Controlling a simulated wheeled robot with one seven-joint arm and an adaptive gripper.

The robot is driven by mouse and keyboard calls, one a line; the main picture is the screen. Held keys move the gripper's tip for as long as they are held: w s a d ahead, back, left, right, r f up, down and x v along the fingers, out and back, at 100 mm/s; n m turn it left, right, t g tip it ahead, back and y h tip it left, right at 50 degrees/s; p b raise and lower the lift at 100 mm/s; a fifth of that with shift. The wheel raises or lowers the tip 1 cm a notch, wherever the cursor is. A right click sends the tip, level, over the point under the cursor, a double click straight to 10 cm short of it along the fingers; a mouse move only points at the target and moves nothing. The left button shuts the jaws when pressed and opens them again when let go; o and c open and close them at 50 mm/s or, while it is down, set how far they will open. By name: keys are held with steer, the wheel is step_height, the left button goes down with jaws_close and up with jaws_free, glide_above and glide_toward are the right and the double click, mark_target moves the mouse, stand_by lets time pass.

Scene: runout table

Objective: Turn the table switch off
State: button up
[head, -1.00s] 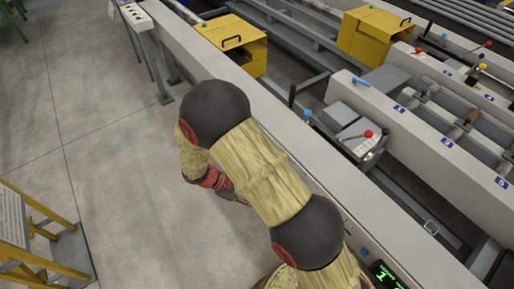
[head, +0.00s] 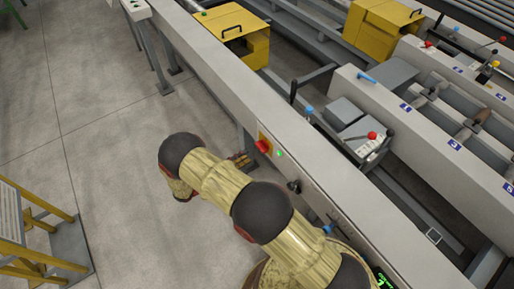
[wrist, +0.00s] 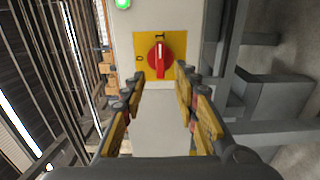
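The table switch (wrist: 159,58) is a red rotary knob on a yellow plate, set in the table's side. Its handle stands upright in the wrist view, its white line toward a mark at the plate's top. Another mark shows at the plate's left. The switch also shows in the head view (head: 263,146). My gripper (wrist: 160,75) is open and empty, facing the plate, with one finger low on each side of the knob. The fingers look apart from the knob; the exact gap is hard to tell. In the head view, my gripper (head: 241,160) is partly hidden beside the table.
A lit green lamp (head: 280,154) sits beside the switch, and a black knob (head: 294,186) is farther along the table side (head: 330,212). A yellow box (head: 232,38) stands behind. A yellow-railed stand (head: 35,235) is at the left. The floor between is clear.

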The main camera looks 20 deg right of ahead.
mark_target(262, 147)
steer(key=b+x, duration=0.1)
steer(key=x, duration=0.7)
steer(key=shift+b, duration=0.35)
steer(key=shift+c, duration=1.4)
steer(key=shift+f, duration=0.1)
jaws_close()
